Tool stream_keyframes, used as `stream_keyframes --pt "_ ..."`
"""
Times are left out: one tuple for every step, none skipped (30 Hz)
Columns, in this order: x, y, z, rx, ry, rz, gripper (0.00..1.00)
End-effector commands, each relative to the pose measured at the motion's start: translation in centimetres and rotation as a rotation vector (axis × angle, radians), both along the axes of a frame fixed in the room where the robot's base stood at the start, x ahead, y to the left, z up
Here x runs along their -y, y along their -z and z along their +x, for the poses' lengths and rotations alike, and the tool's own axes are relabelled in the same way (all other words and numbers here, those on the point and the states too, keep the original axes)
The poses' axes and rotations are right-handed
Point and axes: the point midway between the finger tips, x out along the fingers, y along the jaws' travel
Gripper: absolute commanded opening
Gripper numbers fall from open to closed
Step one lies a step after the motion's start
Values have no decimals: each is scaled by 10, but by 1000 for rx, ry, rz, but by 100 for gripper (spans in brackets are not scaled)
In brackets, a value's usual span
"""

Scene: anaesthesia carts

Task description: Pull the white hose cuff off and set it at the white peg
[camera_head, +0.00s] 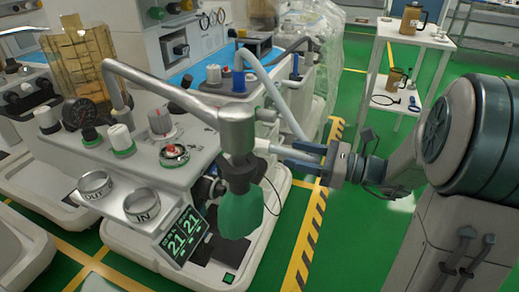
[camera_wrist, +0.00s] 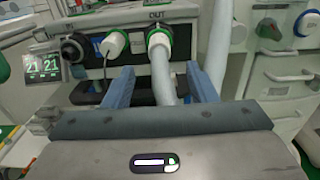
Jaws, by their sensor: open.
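The white hose cuff (camera_wrist: 158,39) sits on a green-ringed port under the OUT label in the wrist view. A grey hose (camera_wrist: 163,82) runs from it toward me. My gripper (camera_wrist: 161,75) is open. Its blue fingers stand either side of the hose, with gaps on both sides, short of the cuff. In the head view my gripper (camera_head: 304,155) is at the cart's right side, and the cuff (camera_head: 262,146) shows only partly there. A white cylindrical fitting (camera_wrist: 113,44) with a green ring is left of the cuff; I cannot tell whether it is the white peg.
A green bag (camera_head: 241,212) hangs from a grey curved arm (camera_head: 168,92) left of my gripper. A second hose (camera_wrist: 219,45) passes close to the right finger. A display (camera_wrist: 43,66) is at left. A white side table (camera_head: 414,37) stands behind.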

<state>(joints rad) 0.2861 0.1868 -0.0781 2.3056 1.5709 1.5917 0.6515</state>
Motion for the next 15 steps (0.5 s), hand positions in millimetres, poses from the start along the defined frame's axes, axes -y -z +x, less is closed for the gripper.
stream_keyframes --pt "0 0 0 1 -1 -1 52" --pt "0 0 0 1 -1 -1 52" --pt "0 0 0 1 -1 -1 52" --pt "-1 0 0 1 -1 -1 52" --pt "-1 0 0 1 -2 -1 52" --pt "-2 0 0 1 -2 -1 52" --pt "-4 0 1 2 -3 -2 52" --pt "-6 0 1 2 -4 -2 52" --pt "-9 0 2 2 -4 -2 52" --pt "-12 1 3 2 -5 -2 52" --pt "-15 1 4 1 -5 -3 52" --pt "-19 1 6 2 -5 -3 52" --pt "-23 1 7 2 -5 -2 52" --pt "-27 1 8 2 -6 -2 52" --pt "-33 1 10 2 -7 -3 52"
